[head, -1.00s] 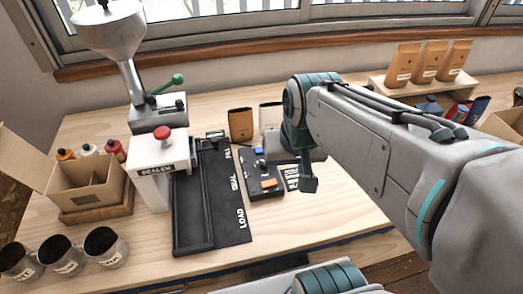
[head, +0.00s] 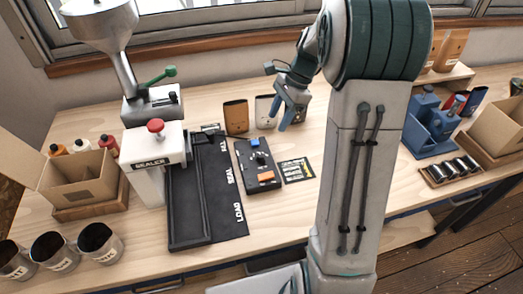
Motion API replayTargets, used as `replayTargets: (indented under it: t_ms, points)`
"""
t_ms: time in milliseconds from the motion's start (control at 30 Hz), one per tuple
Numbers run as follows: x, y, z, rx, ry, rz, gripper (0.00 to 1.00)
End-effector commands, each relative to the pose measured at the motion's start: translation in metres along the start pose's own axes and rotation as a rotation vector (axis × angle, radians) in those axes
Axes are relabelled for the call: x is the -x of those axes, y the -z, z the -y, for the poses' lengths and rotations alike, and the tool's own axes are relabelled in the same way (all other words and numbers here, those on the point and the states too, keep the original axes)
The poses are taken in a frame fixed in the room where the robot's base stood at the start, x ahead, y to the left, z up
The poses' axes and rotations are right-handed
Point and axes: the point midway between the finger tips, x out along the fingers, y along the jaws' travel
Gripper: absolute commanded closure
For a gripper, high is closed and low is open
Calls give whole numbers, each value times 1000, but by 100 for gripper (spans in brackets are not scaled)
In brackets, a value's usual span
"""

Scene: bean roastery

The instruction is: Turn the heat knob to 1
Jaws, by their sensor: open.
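A dark control box (head: 246,170) lies on the table right of the sealer track. It carries a blue part (head: 255,142) at its far end, a small dark knob (head: 260,157) in the middle and an orange part (head: 265,175) nearer me. I cannot read the knob's setting or any numbers. My gripper (head: 291,123) is open and empty. It is above the table, behind and to the right of the control box, with its fingers angled down. It appears apart from the knob.
A printed card (head: 297,170) lies right of the box. A white sealer (head: 154,165) with a red knob and a black track (head: 190,210) stand left. Two pouches (head: 236,117) (head: 265,110) stand behind. A blue holder (head: 428,135) and small jar tray (head: 437,182) are at right.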

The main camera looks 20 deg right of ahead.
Motion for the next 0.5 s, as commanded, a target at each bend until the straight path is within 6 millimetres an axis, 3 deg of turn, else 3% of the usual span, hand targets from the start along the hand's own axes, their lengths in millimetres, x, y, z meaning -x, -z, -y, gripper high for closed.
replayTargets:
  t_ms: [167, 500]
  points:
    - [-15, 0, 1, -10, -4, 6, 53]
    - [-84, 0, 0, -9, -6, 5, 53]
